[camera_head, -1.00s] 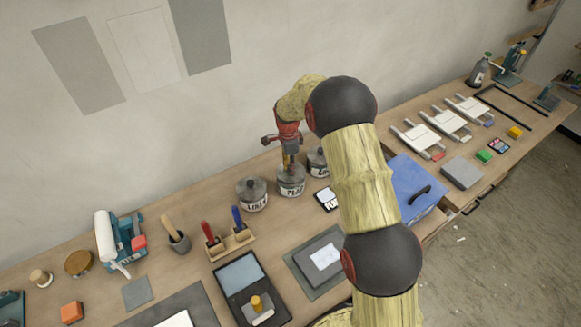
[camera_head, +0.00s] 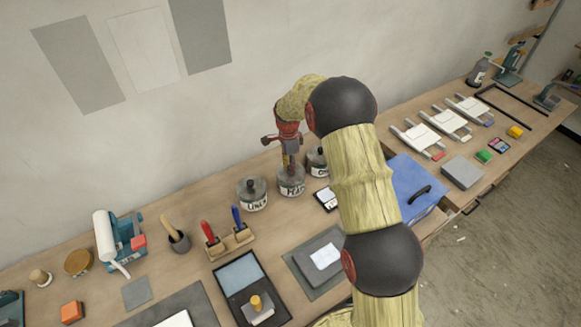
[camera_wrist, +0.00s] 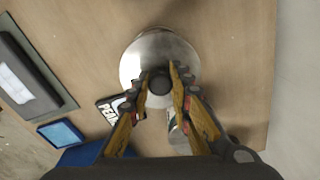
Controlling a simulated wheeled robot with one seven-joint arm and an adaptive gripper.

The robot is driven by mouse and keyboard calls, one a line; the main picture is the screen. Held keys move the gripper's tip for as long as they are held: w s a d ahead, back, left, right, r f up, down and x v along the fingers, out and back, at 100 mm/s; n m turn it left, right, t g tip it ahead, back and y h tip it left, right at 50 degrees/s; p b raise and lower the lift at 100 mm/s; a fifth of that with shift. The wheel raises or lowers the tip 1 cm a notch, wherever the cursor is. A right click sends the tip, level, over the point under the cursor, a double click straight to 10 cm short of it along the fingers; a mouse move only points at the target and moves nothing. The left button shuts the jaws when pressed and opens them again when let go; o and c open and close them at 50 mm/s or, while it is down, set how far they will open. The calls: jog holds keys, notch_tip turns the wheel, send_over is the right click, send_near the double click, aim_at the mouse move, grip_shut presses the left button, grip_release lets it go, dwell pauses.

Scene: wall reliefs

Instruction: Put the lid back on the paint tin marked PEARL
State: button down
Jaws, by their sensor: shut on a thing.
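The paint tin with a label that seems to read PEARL (camera_head: 291,188) stands on the bench in the middle of a row of three tins. Its round metal lid (camera_wrist: 140,58) with a dark knob (camera_wrist: 160,84) fills the middle of the wrist view. My gripper (camera_head: 289,163) points down over this tin; in the wrist view (camera_wrist: 160,76) its fingers are shut on the knob. The lid appears level at the tin's top, but whether it is fully seated I cannot tell.
The LINEN tin (camera_head: 252,196) stands close on the left and another lidded tin (camera_head: 316,160) close on the right, partly behind my arm. A small black-and-white card (camera_head: 326,199) lies in front. A blue box (camera_head: 405,185) stands further right. The wall is behind.

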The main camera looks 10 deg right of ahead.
dwell(0.3)
jog(key=c, duration=1.5)
grip_release()
jog(key=shift+c, duration=0.2)
jog(key=shift+o, duration=1.4)
jog(key=shift+o, duration=1)
jog(key=shift+r+p, duration=1.65)
jog(key=shift+r, duration=1.85)
jog(key=shift+c, duration=1.4)
grip_shut()
